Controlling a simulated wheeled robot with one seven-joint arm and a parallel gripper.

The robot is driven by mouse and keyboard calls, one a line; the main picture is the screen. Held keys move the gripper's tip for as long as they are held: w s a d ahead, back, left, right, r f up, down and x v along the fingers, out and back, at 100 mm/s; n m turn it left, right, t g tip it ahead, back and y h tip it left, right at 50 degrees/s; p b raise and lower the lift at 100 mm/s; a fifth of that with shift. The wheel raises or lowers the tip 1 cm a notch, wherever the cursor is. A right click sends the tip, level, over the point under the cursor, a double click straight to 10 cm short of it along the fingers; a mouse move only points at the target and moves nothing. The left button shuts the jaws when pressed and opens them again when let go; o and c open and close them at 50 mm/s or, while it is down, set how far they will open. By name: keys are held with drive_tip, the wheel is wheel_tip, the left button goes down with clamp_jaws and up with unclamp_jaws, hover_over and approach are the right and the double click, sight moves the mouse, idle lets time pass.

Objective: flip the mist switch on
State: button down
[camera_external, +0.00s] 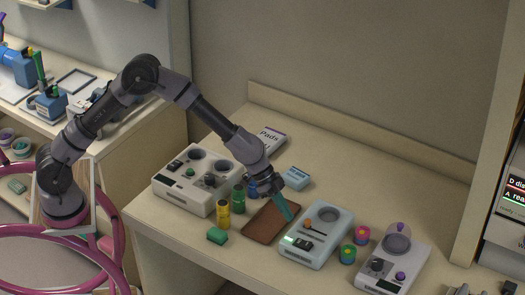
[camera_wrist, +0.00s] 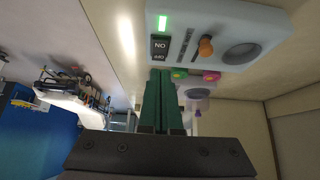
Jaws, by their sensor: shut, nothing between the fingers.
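A pale blue device (camera_external: 325,248) stands on the bench right of my gripper, with an orange-tipped lever, a round grey part and a small dark switch with a lit green patch (camera_external: 303,243). In the wrist view the same device (camera_wrist: 225,12) fills the top, with a glowing green lamp (camera_wrist: 163,22) beside a black switch (camera_wrist: 160,48) marked ON. I cannot read which switch is labelled mist. My gripper (camera_external: 287,211) has green fingers, shut and empty, above the brown tray at the device's left side. In the wrist view the fingertips (camera_wrist: 162,75) appear just below the black switch; contact is unclear.
A brown tray (camera_external: 262,228) lies under my gripper. A white device (camera_external: 190,190) stands left, another (camera_external: 408,262) right. Small bottles (camera_external: 223,213), a green block (camera_external: 217,235), pink and green cups (camera_external: 348,254) and a blue box (camera_external: 295,178) sit close by.

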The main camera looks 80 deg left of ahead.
drive_tip(key=s+a+r, duration=0.4)
drive_tip(key=shift+r, duration=0.15)
drive_tip(key=shift+s, duration=0.1)
idle(0.3)
drive_tip(key=s+a+r+y, duration=0.2)
drive_tip(key=s+a+r, duration=0.2)
drive_tip(key=s+r, duration=0.25)
drive_tip(key=s+a+r+n+t+y, duration=0.1)
drive_tip(key=s+a+r, duration=0.3)
drive_tip(key=s+r, duration=0.3)
drive_tip(key=s+a+r+y, duration=0.2)
drive_tip(key=s+a+r, duration=0.25)
drive_tip(key=s, duration=0.35)
drive_tip(key=s+a+r+n, duration=0.1)
drive_tip(key=s+a, duration=0.1)
drive_tip(key=s, duration=0.5)
drive_tip(key=s+a+r+n+y, duration=0.1)
drive_tip(key=s+a, duration=0.2)
drive_tip(key=s, duration=0.3)
drive_tip(key=s+a+r+n+t+y, duration=0.1)
drive_tip(key=s+a+n, duration=0.1)
drive_tip(key=s, duration=0.5)
drive_tip(key=shift+s+a+r, duration=0.2)
drive_tip(key=shift+s+a, duration=0.15)
drive_tip(key=shift+a, duration=0.2)
